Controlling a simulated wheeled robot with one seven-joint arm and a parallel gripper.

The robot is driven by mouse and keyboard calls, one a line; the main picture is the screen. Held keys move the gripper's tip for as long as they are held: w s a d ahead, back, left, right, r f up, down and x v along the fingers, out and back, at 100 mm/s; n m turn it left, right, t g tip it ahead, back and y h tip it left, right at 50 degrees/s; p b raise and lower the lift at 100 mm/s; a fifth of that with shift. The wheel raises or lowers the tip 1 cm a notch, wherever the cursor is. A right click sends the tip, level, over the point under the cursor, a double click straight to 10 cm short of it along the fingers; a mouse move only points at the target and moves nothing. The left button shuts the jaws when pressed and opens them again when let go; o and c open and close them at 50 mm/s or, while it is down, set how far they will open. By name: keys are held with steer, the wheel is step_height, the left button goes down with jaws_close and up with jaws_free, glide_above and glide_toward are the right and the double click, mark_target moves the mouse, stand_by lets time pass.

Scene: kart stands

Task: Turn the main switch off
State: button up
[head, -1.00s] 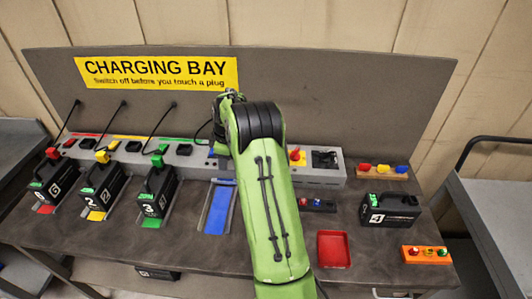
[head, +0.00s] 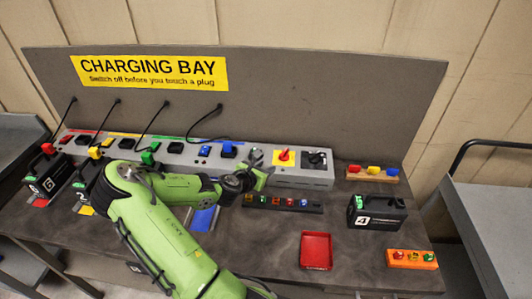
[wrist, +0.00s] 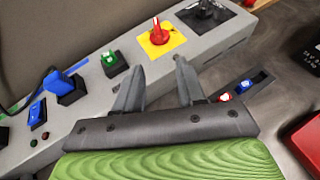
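The main switch (head: 284,155) is a red rotary knob on a yellow plate, set in the top of the grey power strip near its right end. In the wrist view the switch (wrist: 158,34) stands just beyond the fingertips, apart from them. My gripper (head: 262,166) is left of the switch, near the front edge of the strip. In the wrist view my gripper (wrist: 156,82) has its two grey fingers spread, with nothing between them.
A black socket panel (head: 315,158) is right of the switch. A green rocker (wrist: 114,60) and blue plug (wrist: 66,83) are to its left. A dark tray of coloured pieces (head: 282,203), a red tray (head: 316,251) and battery 4 (head: 376,214) stand in front.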

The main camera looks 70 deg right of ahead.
mark_target(283, 153)
steer(key=shift+n+h, duration=0.3)
steer(key=shift+n, duration=0.1)
steer(key=x, duration=1.6)
steer(key=shift+d+r+b, duration=0.1)
steer(key=shift+r+b, duration=0.2)
steer(key=shift+b, duration=0.1)
steer(key=shift+c, duration=0.4)
jaws_close()
